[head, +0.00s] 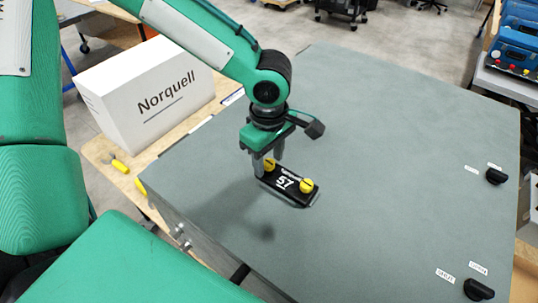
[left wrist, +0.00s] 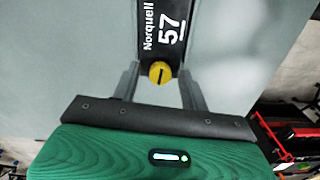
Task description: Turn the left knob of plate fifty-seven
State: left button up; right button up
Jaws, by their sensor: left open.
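The black plate fifty-seven (head: 284,184) lies on the top of a large grey box, with a yellow knob at each end. It also shows in the left wrist view (left wrist: 161,30). The left knob (head: 269,164) is partly covered by my left gripper (head: 267,165). The right knob (head: 306,185) is in clear view. In the left wrist view my left gripper (left wrist: 160,72) is open, with one finger on each side of the yellow knob (left wrist: 160,74). Gaps show between the fingers and the knob. Its dark slot runs nearly upright in that view. My right gripper is out of view.
The grey box top (head: 400,130) is broad and mostly clear. Two black knobs (head: 496,176) (head: 478,290) with small white labels sit near its right edge. A white Norquell carton (head: 150,95) and a yellow-handled tool (head: 120,165) are on the wooden bench at left.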

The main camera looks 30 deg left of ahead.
pick_arm(q)
jog(key=shift+f, duration=0.1)
grip_shut()
jog(key=shift+m, duration=0.3)
